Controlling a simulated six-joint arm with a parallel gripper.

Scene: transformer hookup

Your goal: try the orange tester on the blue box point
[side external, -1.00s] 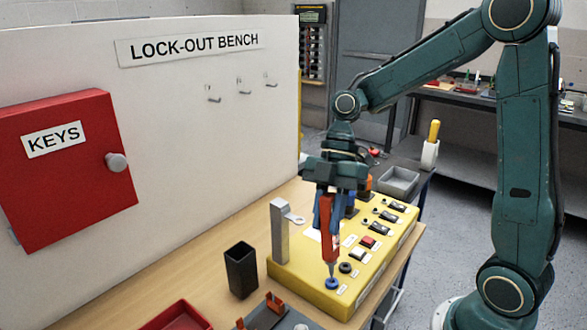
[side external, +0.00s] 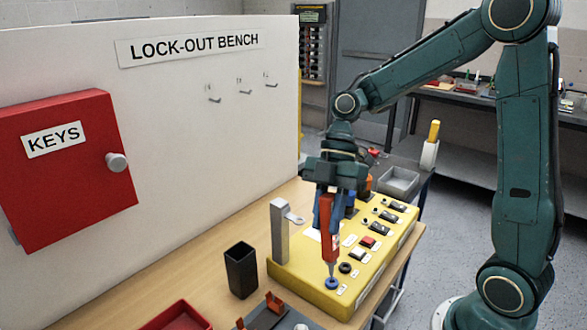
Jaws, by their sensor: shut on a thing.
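My gripper (side external: 325,205) is shut on the orange tester (side external: 329,240) and holds it upright, tip down, over the yellow box (side external: 300,268). The blue point (side external: 332,283) is a round blue ring on the near end of the box's top. The tester's tip is right at the blue point and looks to be touching it or in it; I cannot tell which. A black point (side external: 345,268) sits just behind the blue one. The gripper hides part of the tester's upper body.
A grey post with a ring (side external: 281,230) stands on the box's left side. A black open cup (side external: 241,270) stands on the bench left of the box. A red tray (side external: 172,318) and a grey holder with orange clips (side external: 262,315) are in front. Switches (side external: 367,242) line the box's right part.

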